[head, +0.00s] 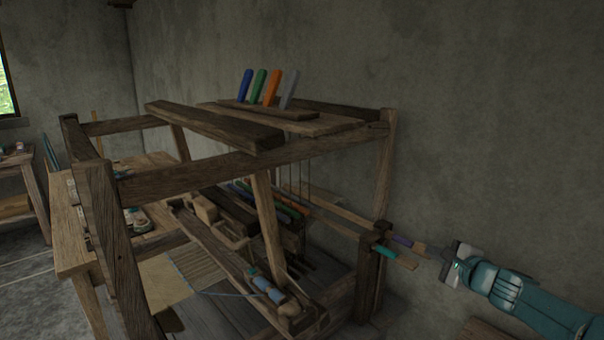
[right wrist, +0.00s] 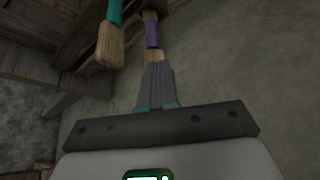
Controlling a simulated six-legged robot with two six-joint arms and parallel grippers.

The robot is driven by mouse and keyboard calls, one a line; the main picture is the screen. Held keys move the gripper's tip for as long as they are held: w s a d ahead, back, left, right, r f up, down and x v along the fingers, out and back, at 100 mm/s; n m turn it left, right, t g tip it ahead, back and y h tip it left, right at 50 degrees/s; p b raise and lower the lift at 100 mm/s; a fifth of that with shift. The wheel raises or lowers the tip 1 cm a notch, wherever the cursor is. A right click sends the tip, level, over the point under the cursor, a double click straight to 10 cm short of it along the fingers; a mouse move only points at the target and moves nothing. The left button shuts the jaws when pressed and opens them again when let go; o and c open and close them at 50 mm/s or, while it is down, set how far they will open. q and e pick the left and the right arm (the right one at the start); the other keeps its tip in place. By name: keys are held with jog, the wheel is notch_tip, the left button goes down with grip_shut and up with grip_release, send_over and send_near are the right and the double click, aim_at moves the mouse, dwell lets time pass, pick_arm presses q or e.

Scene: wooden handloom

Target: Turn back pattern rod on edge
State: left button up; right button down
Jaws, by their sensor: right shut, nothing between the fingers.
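Two pattern rod handles stick out from the right post of the loom. The one with a purple band (head: 402,241) lies farther back, and the one with a teal band (head: 385,252) lies nearer. Both have pale wooden ends. My right gripper (head: 432,252) is shut and empty, its tips right at the wooden end of the purple-banded rod. In the right wrist view the shut fingers (right wrist: 156,72) point at that purple-banded rod (right wrist: 152,35); I cannot tell whether they touch it. The teal-banded rod (right wrist: 112,35) is left of them. My left gripper is out of view.
The wooden loom frame (head: 215,172) fills the middle. Several coloured upright pieces (head: 267,88) stand on its top board. A bench (head: 75,235) with small items stands at left. The grey wall (head: 500,130) is behind, with open space around my right arm.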

jog(key=shift+w+d+f, duration=0.1)
jog(key=shift+f, duration=0.1)
dwell(0.5)
jog(key=shift+f+b, duration=0.1)
jog(key=shift+b, duration=0.25)
jog(key=shift+s+a+f+b, duration=0.3)
jog(key=shift+f+b, duration=0.25)
jog(key=shift+b, duration=1.3)
jog(key=shift+f+b, duration=0.1)
jog(key=shift+b, duration=0.25)
jog(key=shift+s+a+b, duration=0.2)
jog(key=shift+a+b, duration=0.05)
jog(key=shift+b, duration=0.2)
jog(key=s+d+b, duration=0.2)
jog(key=s+d, duration=0.2)
jog(key=shift+s, duration=0.3)
jog(key=shift+a, duration=0.1)
